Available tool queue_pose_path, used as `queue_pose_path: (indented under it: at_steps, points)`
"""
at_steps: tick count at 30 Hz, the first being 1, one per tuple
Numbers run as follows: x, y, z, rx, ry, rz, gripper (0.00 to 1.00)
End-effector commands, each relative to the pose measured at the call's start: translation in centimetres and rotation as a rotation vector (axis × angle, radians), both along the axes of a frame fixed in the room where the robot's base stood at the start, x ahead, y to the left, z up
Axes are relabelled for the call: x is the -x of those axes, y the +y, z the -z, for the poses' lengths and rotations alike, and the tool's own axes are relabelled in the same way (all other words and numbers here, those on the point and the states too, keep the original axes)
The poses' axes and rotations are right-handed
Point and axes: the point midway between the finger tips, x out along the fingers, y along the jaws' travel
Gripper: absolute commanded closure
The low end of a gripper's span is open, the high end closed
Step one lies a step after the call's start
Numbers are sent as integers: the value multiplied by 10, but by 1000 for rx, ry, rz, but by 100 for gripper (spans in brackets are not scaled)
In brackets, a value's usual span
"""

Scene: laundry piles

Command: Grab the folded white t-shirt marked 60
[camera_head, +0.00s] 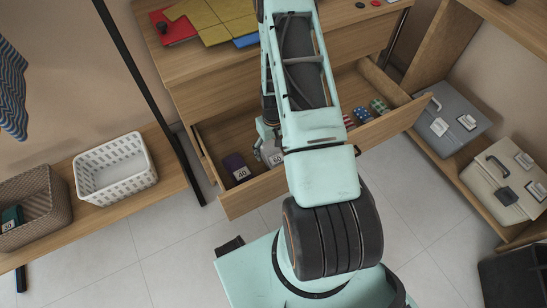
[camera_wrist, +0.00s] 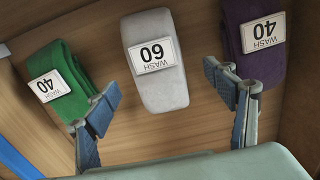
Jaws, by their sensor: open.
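The folded white t-shirt (camera_wrist: 152,82), greyish with an upside-down "WASH 60" label, lies in the open drawer (camera_head: 250,196). In the head view the t-shirt (camera_head: 275,157) shows partly, behind my arm and gripper (camera_head: 268,146). In the wrist view my gripper (camera_wrist: 163,88) is open, one finger left and one right of the t-shirt's near end. There is a gap on both sides and nothing is held. How high the fingertips are above the drawer floor is hard to tell.
A green folded item (camera_wrist: 58,80) marked 40 lies left of the t-shirt, close to the left finger. A purple folded item (camera_wrist: 256,65) marked 40 lies on the right, near the right finger. Patterned folded items (camera_head: 378,106) lie farther along the drawer.

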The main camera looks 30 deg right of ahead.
Motion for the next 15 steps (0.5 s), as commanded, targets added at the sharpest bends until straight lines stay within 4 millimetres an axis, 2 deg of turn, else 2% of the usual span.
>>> queue_pose_path:
  at_steps: [9,15]
  points:
    - [0,-2,44,0,1,1,23]
    - [0,-2,51,1,0,1,23]
